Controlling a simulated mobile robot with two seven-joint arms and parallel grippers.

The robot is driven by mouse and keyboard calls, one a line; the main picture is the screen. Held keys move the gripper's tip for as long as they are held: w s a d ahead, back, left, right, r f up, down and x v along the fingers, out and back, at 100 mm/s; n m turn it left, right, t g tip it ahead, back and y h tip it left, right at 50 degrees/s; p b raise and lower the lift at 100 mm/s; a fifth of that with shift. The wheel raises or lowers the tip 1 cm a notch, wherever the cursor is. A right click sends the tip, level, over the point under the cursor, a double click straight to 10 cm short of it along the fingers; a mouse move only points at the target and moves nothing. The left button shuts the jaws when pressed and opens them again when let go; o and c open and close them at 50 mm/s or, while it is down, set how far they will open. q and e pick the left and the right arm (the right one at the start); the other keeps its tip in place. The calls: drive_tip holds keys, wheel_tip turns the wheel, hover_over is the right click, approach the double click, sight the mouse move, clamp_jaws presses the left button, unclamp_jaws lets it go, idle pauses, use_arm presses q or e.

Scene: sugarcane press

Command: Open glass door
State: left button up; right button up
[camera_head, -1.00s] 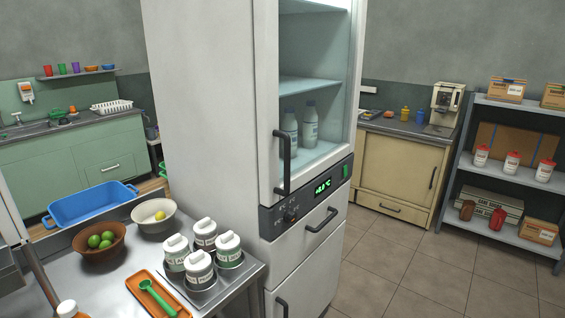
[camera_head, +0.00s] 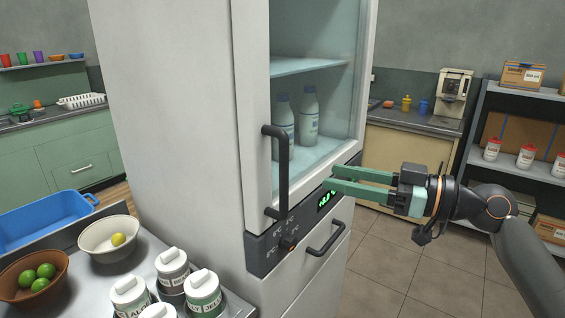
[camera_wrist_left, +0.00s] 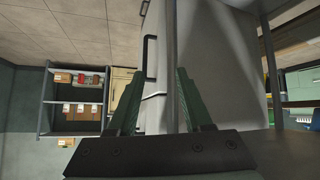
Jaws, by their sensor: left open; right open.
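The tall white fridge has a glass door (camera_head: 320,75) with a light frame, and the door is shut. Its dark vertical handle (camera_head: 281,175) is on the left side of the door. Two bottles stand behind the glass. My right gripper (camera_head: 332,180) is open and empty, pointing left in front of the control panel, to the right of the handle and apart from it. My left gripper is not in the head view. In the left wrist view its two green fingers (camera_wrist_left: 160,95) are spread, with nothing seen held between them.
A shelf rack (camera_head: 535,95) stands at the right. Tiled floor is open before the fridge.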

use_arm(q)
drive_tip(key=shift+s+a+r+y+p, duration=0.2)
drive_tip(key=shift+s+a+p, duration=0.1)
drive_tip(key=shift+a+p, duration=0.25)
drive_tip(key=shift+s+a+r+y+p, duration=0.15)
drive_tip(key=shift+s+a+p, duration=0.15)
drive_tip(key=shift+a+p, duration=0.2)
use_arm(e)
drive_tip(key=shift+x, duration=5.4)
drive_tip(key=shift+f, duration=0.1)
drive_tip(key=shift+c, duration=0.4)
drive_tip(key=c, duration=0.4)
use_arm(q)
drive_tip(key=shift+w+d+r, duration=0.2)
drive_tip(key=shift+d+r, duration=0.05)
use_arm(e)
clamp_jaws()
use_arm(q)
drive_tip(key=shift+a+f, duration=0.1)
drive_tip(key=shift+f, duration=0.05)
